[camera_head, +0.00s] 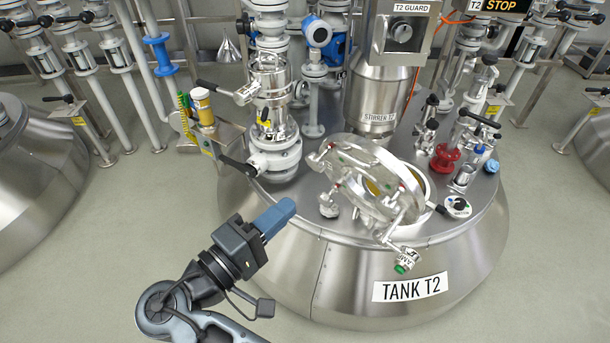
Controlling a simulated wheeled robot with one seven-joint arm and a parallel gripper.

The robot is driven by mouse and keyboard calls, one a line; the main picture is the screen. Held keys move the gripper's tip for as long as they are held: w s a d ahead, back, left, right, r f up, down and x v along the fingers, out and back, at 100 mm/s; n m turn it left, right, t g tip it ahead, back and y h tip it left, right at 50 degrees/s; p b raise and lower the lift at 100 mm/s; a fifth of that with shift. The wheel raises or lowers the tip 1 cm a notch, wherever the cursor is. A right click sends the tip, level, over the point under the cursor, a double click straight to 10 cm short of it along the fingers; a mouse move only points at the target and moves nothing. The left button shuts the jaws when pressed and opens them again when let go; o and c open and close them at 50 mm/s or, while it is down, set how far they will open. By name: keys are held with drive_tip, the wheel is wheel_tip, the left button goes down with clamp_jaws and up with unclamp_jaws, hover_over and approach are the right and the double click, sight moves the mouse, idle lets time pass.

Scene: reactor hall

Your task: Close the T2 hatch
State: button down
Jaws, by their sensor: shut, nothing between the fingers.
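The T2 hatch lid (362,172) is a round, shiny metal cover with clamps around its rim. It stands tilted open over the hatch opening (428,187) on top of tank T2 (350,285). Some yellow shows inside the opening, which the lid partly hides. A metal fitting with a tag and a green end (402,266) sticks out at the lid's front lower side. My gripper (289,207) has blue fingers, shut and empty. It is left of the lid, in front of the tank top's left edge, apart from the lid in the picture.
The stirrer column (378,95) stands behind the lid. A white valve and pipe stack (275,150) rises at the tank's back left. A red valve (445,157) and several lever fittings stand right of the hatch. Open floor (110,270) lies left of my arm.

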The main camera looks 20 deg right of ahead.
sight(345, 156)
drive_tip(key=x, duration=1.4)
drive_tip(key=shift+s+f, duration=0.1)
drive_tip(key=shift+f, duration=0.05)
